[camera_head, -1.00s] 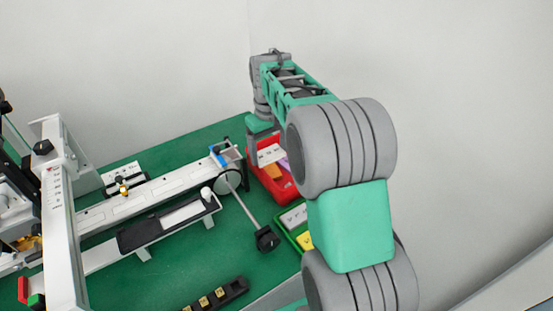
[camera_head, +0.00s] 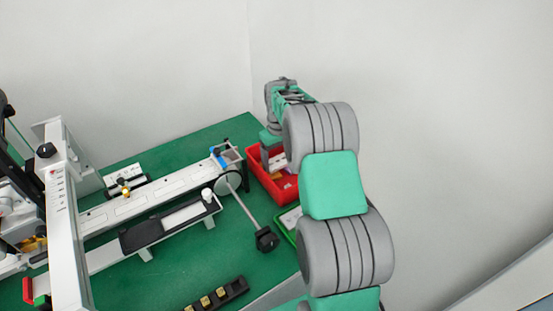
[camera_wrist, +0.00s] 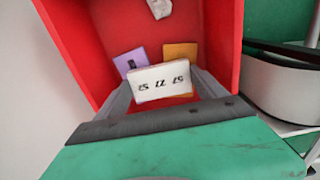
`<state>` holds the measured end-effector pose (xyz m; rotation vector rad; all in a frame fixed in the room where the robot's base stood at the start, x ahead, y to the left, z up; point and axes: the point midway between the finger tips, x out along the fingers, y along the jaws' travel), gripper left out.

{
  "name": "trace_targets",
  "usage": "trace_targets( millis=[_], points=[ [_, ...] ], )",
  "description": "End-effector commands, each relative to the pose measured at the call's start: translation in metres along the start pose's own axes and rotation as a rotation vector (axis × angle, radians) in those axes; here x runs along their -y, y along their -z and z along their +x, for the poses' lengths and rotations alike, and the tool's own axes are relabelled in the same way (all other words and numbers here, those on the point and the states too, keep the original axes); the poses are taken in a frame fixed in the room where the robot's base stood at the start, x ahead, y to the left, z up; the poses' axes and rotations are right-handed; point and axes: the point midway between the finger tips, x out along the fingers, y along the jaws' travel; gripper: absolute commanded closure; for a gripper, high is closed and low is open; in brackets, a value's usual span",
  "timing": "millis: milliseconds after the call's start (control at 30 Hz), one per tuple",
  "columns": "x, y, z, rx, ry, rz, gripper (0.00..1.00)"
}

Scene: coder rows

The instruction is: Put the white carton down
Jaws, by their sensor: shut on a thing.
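The white carton (camera_wrist: 160,79) with dark printed characters is between the two fingers of my gripper (camera_wrist: 163,88) in the wrist view. The fingers are shut on its sides. It is over the inside of the red bin (camera_wrist: 75,45). A purple piece (camera_wrist: 131,63) and an orange piece (camera_wrist: 180,53) lie in the bin behind it. I cannot tell whether the carton touches the bin floor. In the head view my gripper points down at the red bin (camera_head: 289,197), and my arm hides part of the bin.
A small pale item (camera_wrist: 159,8) is at the bin's far end. A green tray (camera_head: 289,223) sits in front of the bin, partly hidden by my arm. The white rail machine (camera_head: 150,198) and a black-ended lever (camera_head: 266,239) stand left on the green table (camera_head: 190,258).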

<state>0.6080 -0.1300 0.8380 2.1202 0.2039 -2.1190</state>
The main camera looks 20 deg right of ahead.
Motion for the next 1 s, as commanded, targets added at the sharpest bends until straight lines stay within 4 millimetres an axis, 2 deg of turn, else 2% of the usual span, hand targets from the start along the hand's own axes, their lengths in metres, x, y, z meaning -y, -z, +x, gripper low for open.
trace_targets(
  millis=[100,133,333,567,667,767,1000],
  points=[
    [0.000,0.000,0.005,0.000,0.000,0.000,0.63],
    [0.000,0.000,0.004,0.000,0.000,0.000,0.17],
    [0.000,0.000,0.003,0.000,0.000,0.000,0.01],
    [0.000,0.000,0.002,0.000,0.000,0.000,0.00],
    [0.000,0.000,-0.005,-0.001,-0.001,0.000,0.00],
    [-0.001,0.001,-0.022,-0.005,-0.002,0.000,0.00],
    [-0.001,0.001,-0.084,-0.004,-0.002,0.001,0.00]
  ],
)
